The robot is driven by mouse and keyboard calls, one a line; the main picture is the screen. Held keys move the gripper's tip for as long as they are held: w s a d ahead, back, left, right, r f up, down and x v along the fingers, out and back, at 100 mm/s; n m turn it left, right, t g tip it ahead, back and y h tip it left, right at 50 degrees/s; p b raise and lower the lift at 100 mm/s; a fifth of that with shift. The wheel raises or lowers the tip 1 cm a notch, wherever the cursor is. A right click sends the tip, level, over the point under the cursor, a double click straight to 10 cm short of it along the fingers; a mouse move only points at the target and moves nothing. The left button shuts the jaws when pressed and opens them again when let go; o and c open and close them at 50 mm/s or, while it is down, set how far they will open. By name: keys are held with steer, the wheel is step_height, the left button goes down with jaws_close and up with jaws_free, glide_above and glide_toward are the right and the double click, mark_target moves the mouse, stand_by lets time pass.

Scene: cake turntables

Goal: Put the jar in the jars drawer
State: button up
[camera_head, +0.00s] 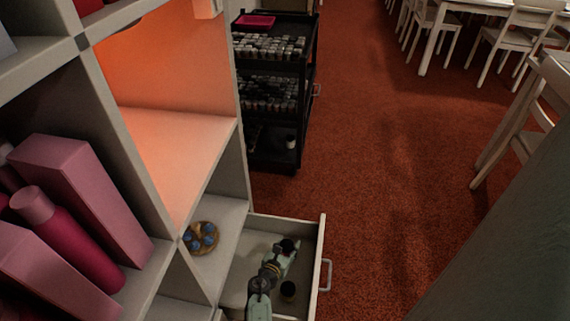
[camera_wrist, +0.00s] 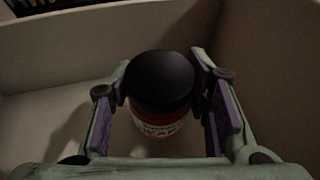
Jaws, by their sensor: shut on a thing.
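The jar (camera_wrist: 160,82) has a black lid and a red and white label. In the wrist view it stands between the two purple-padded fingers of my gripper (camera_wrist: 163,95), which is shut on it. In the head view my gripper (camera_head: 282,256) is inside the open drawer (camera_head: 317,268), with the dark lid of the jar (camera_head: 289,244) at its tip. The drawer's pale walls surround the jar in the wrist view. Whether the jar touches the drawer floor I cannot tell.
A dish with blue pieces (camera_head: 201,238) sits on the shelf left of the drawer. A black cart (camera_head: 275,150) with several jars stands behind.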

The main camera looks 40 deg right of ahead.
steer(key=shift+f+b, duration=0.7)
steer(key=shift+f, duration=1)
steer(key=shift+f, duration=0.1)
steer(key=o, duration=1.2)
steer(key=shift+a+r, duration=0.15)
steer(key=shift+r, duration=0.05)
steer(key=p+v, duration=0.2)
steer(key=v, duration=0.9)
steer(key=shift+s+a+r, duration=0.15)
steer(key=shift+a, duration=0.15)
